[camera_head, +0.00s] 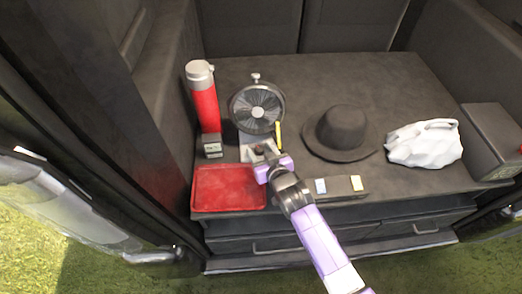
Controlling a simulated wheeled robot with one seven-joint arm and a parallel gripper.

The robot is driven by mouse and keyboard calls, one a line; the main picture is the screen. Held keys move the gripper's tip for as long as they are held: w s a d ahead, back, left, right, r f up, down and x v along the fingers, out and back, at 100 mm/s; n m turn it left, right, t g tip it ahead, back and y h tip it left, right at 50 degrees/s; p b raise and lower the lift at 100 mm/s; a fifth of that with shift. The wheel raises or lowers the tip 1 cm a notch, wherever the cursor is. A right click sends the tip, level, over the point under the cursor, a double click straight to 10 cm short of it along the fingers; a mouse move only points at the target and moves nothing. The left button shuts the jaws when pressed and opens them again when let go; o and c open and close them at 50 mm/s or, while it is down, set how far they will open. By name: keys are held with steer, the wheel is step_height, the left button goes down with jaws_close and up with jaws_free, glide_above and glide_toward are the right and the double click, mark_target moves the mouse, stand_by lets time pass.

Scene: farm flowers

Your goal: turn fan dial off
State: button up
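The fan (257,106) stands upright on the dark counter, with a round black grille and a light base (247,154). My gripper (264,157) is at the front of the fan's base, with my purple and black arm reaching up from the lower right. The gripper covers part of the base, and the dial cannot be made out. Whether the fingers touch the dial or are open or shut is too small to tell.
A red tray (229,188) lies front left. A red bottle (204,98) and a small box (212,146) stand left of the fan. A yellow stick-like thing (278,136) is right of the base. A dark hat (340,133) and white bag (424,144) lie further right.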

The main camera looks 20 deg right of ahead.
steer(key=p+v, duration=0.4)
steer(key=v, duration=0.2)
steer(key=shift+s+r, duration=0.25)
steer(key=shift+s+r+p, duration=0.15)
steer(key=shift+s+p, duration=0.3)
steer(key=shift+s, duration=0.15)
steer(key=shift+a, duration=0.15)
